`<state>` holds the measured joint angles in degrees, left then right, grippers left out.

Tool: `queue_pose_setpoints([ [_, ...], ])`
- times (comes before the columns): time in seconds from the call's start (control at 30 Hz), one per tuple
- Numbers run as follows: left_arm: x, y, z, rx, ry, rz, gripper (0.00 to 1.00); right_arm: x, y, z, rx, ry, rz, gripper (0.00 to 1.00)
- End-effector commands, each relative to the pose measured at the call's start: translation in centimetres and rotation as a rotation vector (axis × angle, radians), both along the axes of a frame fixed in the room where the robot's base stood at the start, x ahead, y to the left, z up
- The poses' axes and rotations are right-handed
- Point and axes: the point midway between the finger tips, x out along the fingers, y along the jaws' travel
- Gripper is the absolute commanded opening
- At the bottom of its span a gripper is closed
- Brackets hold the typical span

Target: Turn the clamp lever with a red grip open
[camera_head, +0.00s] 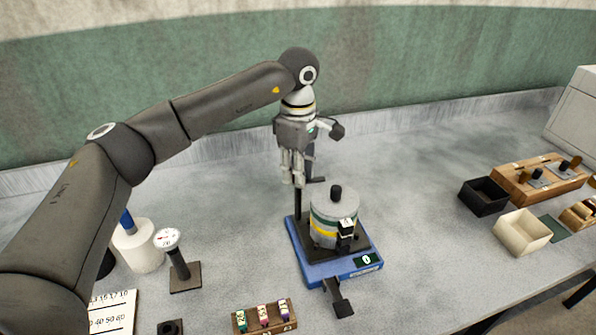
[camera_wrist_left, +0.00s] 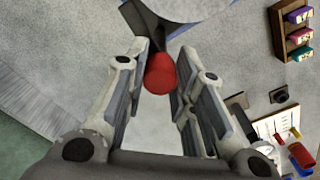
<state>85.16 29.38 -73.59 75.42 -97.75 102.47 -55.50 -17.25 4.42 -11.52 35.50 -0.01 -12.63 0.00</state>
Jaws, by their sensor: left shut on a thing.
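The clamp lever's red grip (camera_wrist_left: 160,76) sits between the fingers of my left gripper (camera_wrist_left: 161,58) in the left wrist view. A dark lever arm (camera_wrist_left: 148,28) runs from the grip toward a blue base. In the head view my left gripper (camera_head: 293,182) points down at the back left of the blue base (camera_head: 301,248) and is shut on the grip, which its fingers hide there. A grey drum (camera_head: 325,208) with yellow and green bands stands on the base, with a black knob on top. My right gripper is not in view.
A small wooden rack (camera_head: 266,328) with coloured pieces is in front. A gauge on a stand (camera_head: 181,268) and a white jar (camera_head: 137,250) stand to the left. A black box (camera_head: 484,196) and a cream box (camera_head: 523,233) are at the right. Table between is clear.

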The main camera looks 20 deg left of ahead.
Motion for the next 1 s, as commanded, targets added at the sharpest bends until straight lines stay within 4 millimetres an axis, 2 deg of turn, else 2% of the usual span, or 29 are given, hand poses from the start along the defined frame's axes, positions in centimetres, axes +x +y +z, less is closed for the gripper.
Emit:
queue_pose_setpoints([
  [1.0, 0.1, 0.0, 0.0, -0.001, -0.003, 0.952, 0.01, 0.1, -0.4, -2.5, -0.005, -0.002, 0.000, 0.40],
])
